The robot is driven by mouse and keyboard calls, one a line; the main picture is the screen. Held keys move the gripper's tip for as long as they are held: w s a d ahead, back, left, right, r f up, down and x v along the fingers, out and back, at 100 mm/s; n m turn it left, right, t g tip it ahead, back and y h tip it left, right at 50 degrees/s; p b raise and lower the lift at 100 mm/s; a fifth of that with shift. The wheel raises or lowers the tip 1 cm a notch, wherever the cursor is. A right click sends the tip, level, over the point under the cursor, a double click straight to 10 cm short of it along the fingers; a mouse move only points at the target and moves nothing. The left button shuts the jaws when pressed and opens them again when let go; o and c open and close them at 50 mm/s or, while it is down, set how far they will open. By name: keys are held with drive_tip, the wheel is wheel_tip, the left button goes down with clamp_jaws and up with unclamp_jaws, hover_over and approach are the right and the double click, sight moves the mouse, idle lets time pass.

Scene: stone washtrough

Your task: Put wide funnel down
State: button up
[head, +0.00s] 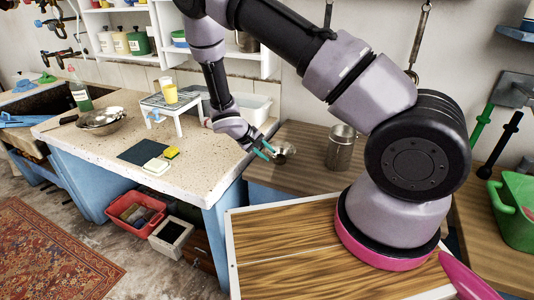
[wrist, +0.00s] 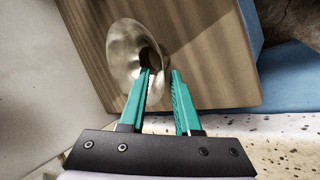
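The wide funnel (head: 283,151) is a shiny metal piece at the near left part of the wooden counter (head: 300,178). In the wrist view the funnel (wrist: 122,50) shows as a flared bell with a dark hole. My gripper (head: 264,150) is right beside it, low at the counter's left end. In the wrist view my gripper (wrist: 160,73) has its two teal fingers apart, with a gap between them. The left fingertip overlaps the bell near the hole, and the right fingertip is just outside the rim. Any contact is hard to tell.
A metal canister (head: 341,147) stands right of the funnel. The speckled stone worktop (head: 115,140) at left carries a small white stand (head: 176,103), metal bowls (head: 101,119) and sponges. A green bin (head: 516,208) is at far right. Bare counter lies between and in front.

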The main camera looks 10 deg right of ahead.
drive_tip(key=shift+r, duration=0.15)
drive_tip(key=v, duration=1.2)
drive_tip(key=s+d+r+m+y, duration=0.2)
drive_tip(key=d+r, duration=0.2)
drive_tip(key=r, duration=0.4)
drive_tip(key=s+d+r+m+y, duration=0.2)
drive_tip(key=s+d+r, duration=0.1)
drive_tip(key=r, duration=0.5)
drive_tip(key=s+d+r+m+y, duration=0.15)
drive_tip(key=d+r, duration=0.25)
drive_tip(key=r, duration=0.5)
drive_tip(key=s+d+r+m+t+y, duration=0.1)
drive_tip(key=s+d+r+t+y, duration=0.1)
drive_tip(key=s+r, duration=0.4)
drive_tip(key=s+d+r+m+t+y, duration=0.1)
drive_tip(key=s+d+r+t+y, duration=0.1)
drive_tip(key=s+r, duration=0.4)
drive_tip(key=shift+s+t, duration=0.3)
drive_tip(key=shift+s, duration=0.85)
drive_tip(key=shift+d, duration=0.15)
